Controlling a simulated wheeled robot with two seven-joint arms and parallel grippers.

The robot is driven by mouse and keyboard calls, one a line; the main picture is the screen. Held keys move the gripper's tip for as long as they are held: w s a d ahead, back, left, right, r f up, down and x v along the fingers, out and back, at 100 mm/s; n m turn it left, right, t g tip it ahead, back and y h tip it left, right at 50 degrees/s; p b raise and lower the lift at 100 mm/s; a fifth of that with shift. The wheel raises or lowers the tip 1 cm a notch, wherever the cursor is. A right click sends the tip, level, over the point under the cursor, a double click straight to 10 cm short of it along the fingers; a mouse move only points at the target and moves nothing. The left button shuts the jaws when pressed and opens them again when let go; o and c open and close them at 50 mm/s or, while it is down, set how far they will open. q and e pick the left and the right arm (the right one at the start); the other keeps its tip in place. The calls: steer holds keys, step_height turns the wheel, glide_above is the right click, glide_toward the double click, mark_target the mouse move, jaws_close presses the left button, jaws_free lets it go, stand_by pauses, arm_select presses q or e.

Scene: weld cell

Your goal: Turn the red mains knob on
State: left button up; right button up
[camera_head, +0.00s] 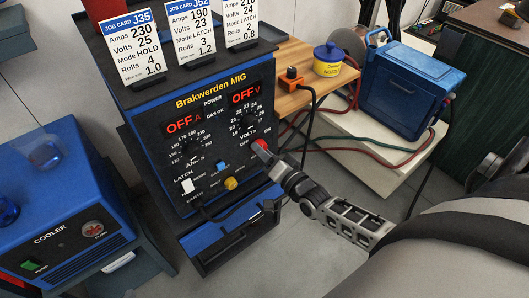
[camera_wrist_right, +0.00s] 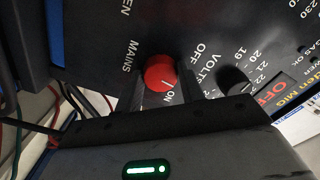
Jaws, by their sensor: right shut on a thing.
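The red mains knob (camera_head: 261,143) is on the right side of the Brakwerden MIG welder's black front panel (camera_head: 222,150). My right gripper (camera_head: 262,149) reaches it from the lower right and is shut on it. In the right wrist view the red knob (camera_wrist_right: 160,72) shows between my right fingers (camera_wrist_right: 163,92). A short white mark shows on the knob's side nearest the ON label; its exact setting is hard to judge. The OFF label lies to the right of the knob. Both welder displays (camera_head: 184,123) read OFF in red. My left gripper is not in view.
Job cards (camera_head: 131,47) stand on top. A blue cooler (camera_head: 60,215) is at left. Cables and a wooden shelf (camera_head: 290,98) are at right.

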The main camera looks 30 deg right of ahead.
arm_select(q)
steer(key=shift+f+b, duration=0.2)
steer(key=shift+b, duration=0.55)
arm_select(e)
steer(key=shift+m, duration=3.7)
steer(key=o, duration=1)
steer(key=shift+c, duration=0.2)
arm_select(q)
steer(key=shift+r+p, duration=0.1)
steer(key=shift+p, duration=0.45)
arm_select(e)
steer(key=s+d, duration=0.1)
steer(key=s, duration=1.5)
